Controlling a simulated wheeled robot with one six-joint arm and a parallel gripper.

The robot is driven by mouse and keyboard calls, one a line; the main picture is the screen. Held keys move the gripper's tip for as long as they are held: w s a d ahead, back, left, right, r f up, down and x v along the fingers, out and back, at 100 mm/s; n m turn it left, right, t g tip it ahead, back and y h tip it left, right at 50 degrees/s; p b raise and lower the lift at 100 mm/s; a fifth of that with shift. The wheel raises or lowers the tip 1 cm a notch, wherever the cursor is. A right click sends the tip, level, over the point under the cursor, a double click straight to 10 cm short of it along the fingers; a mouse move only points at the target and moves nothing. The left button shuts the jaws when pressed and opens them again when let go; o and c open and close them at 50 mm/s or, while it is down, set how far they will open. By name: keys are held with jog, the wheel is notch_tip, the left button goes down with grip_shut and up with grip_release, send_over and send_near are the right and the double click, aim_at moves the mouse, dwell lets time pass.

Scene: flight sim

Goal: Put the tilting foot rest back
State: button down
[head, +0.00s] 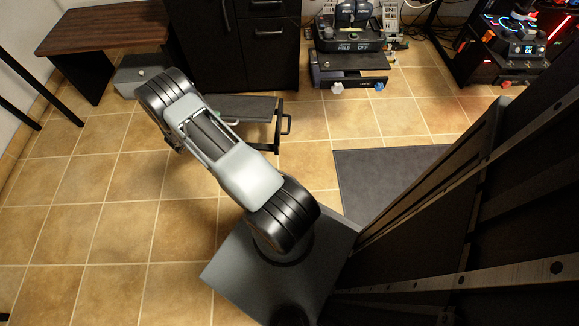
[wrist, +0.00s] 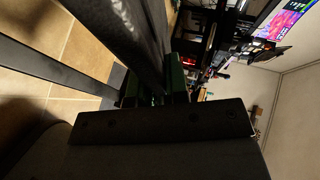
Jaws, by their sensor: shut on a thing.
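The tilting foot rest (head: 250,107) stands on the tiled floor in the head view, with a dark grey top plate and a black frame. Its left part is hidden behind my arm. In the wrist view, my gripper (wrist: 153,88) has green fingers shut on a dark part of the foot rest (wrist: 125,35), which runs up out of the picture. In the head view my gripper is mostly hidden by my arm, at the foot rest's left side.
A wooden bench (head: 105,28) stands at the back left, beside a black cabinet (head: 240,50). A pedal unit (head: 350,60) stands at the back centre and a lit control rack (head: 510,45) at the back right. A dark mat (head: 385,175) lies right of the foot rest. Left floor tiles are clear.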

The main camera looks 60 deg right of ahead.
aim_at(267, 145)
jog(key=s+d+f+m+g+b, duration=0.2)
jog(key=d+f, duration=0.1)
jog(key=f, duration=0.4)
jog(key=s+d+f+m+g+b, duration=0.1)
jog(key=s+d+f+g+b, duration=0.1)
jog(key=d+f, duration=0.3)
jog(key=s+d+f+b, duration=0.3)
jog(key=s+f+b, duration=0.3)
jog(key=s+f, duration=0.7)
jog(key=shift+s+f+b, duration=0.25)
jog(key=shift+f+b, duration=0.05)
jog(key=shift+f, duration=0.55)
jog(key=shift+d, duration=0.1)
jog(key=c, duration=1.6)
grip_release()
jog(key=shift+s+f, duration=0.1)
jog(key=shift+f, duration=0.1)
jog(key=o, duration=0.5)
jog(key=shift+r, duration=0.1)
